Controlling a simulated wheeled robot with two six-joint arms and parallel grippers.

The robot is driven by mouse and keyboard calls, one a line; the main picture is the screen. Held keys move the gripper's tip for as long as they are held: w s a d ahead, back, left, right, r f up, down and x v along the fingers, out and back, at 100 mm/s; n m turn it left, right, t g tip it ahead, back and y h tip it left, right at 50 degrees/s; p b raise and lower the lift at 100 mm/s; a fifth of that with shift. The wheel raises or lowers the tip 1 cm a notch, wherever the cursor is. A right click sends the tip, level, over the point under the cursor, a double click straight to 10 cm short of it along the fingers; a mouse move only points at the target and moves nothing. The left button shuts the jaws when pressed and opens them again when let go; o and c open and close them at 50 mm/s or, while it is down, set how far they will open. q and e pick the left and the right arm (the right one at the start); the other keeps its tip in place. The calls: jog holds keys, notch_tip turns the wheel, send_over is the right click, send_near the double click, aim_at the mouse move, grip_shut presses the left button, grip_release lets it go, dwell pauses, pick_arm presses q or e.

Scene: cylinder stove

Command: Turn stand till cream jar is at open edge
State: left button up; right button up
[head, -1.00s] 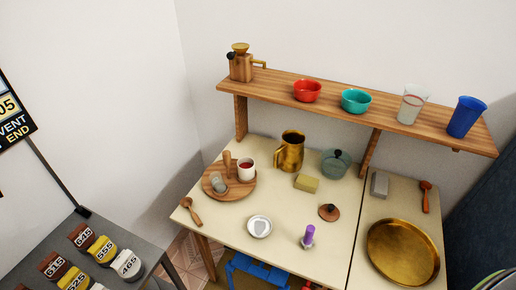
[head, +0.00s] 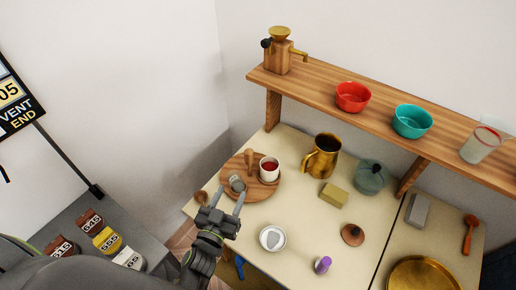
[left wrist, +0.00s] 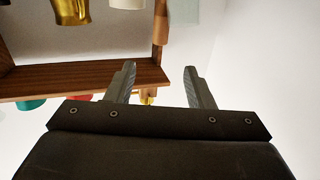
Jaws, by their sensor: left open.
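The round wooden stand (head: 262,192) lies on the cream table and has an upright wooden peg (head: 249,160). On it stand a white cream-toned jar with red contents (head: 269,172), at its right side, and a small grey jar (head: 236,184), at its front left. My left gripper (head: 230,195) is open and empty at the stand's front-left edge, its fingertips near the grey jar. Whether they touch it I cannot tell. The left wrist view, upside down, shows the open fingers (left wrist: 160,82), the peg (left wrist: 160,22) and part of the grey jar (left wrist: 184,10).
A brass pitcher (head: 322,158), a yellow block (head: 333,195), a teal pot (head: 369,178) and a white dish (head: 272,239) stand to the right. A wooden shelf (head: 320,88) runs above the table's back.

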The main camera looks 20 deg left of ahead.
pick_arm(q)
send_near(248, 159)
jog(key=w+b, duration=0.1)
jog(key=w, duration=0.4)
jog(key=w+b, duration=0.2)
jog(key=w, duration=0.3)
jog(key=shift+w+d, duration=0.1)
jog(key=shift+d, duration=0.15)
jog(key=shift+w+r+b, duration=0.2)
jog(key=shift+w+b, duration=0.2)
jog(key=shift+w, duration=0.3)
pick_arm(e)
jog(key=shift+s+d+f, duration=0.15)
jog(key=shift+s+f, duration=0.15)
jog(key=shift+f, duration=0.35)
jog(key=shift+s+d+f, duration=0.1)
jog(key=shift+s+f, duration=0.15)
jog(key=shift+f, duration=0.35)
jog(key=shift+s+d+f, duration=0.15)
jog(key=shift+s+f, duration=0.15)
jog(key=shift+f, duration=0.35)
pick_arm(q)
grip_shut()
pick_arm(e)
jog(key=shift+s+a, duration=0.1)
jog(key=shift+a, duration=0.1)
